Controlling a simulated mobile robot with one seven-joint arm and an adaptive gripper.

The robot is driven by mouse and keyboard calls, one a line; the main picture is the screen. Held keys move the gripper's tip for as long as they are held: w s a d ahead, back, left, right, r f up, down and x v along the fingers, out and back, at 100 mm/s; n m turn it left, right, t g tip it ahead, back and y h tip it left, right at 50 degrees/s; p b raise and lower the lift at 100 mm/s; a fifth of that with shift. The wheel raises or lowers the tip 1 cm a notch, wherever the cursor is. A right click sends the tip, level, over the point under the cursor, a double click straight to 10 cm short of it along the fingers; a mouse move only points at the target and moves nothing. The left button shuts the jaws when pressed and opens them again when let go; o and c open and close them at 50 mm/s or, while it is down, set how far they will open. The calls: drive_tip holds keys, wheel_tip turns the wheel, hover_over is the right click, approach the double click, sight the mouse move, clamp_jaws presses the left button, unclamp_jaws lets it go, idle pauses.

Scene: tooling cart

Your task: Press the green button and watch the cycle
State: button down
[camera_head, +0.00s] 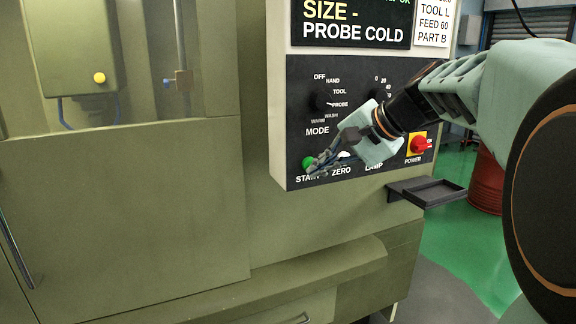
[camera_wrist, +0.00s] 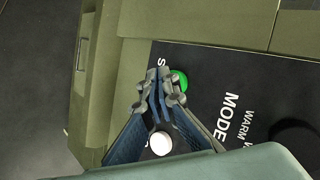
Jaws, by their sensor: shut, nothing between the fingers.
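The green start button (camera_head: 308,163) sits at the lower left of the black control panel (camera_head: 300,100), above the label that begins "STA". My gripper (camera_head: 314,172) is shut and empty, with its fingertips at the lower right edge of the green button in the head view. In the wrist view the green button (camera_wrist: 179,80) shows beside my shut fingertips (camera_wrist: 160,75), partly hidden by them. I cannot tell whether the fingers touch it. The white zero button (camera_wrist: 160,143) shows between the finger linkages, and partly behind my gripper in the head view (camera_head: 344,156).
The mode knob (camera_head: 320,101) and the red power switch (camera_head: 418,144) are on the same panel. A screen (camera_head: 352,22) above reads "SIZE - PROBE COLD". A small dark tray (camera_head: 434,192) juts out below right. The machine door (camera_head: 120,215) is at left.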

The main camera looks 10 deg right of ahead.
drive_tip(key=shift+w+a+r, duration=0.1)
drive_tip(key=shift+w+a, duration=0.1)
drive_tip(key=shift+w, duration=0.35)
idle(1.1)
drive_tip(key=shift+s, duration=0.1)
drive_tip(key=shift+s+d, duration=0.3)
drive_tip(key=shift+s, duration=0.4)
drive_tip(key=s, duration=0.1)
drive_tip(key=s+d+b, duration=0.1)
drive_tip(key=s, duration=0.1)
drive_tip(key=s+b, duration=0.1)
drive_tip(key=s, duration=0.1)
drive_tip(key=shift+d, duration=0.25)
idle(4.8)
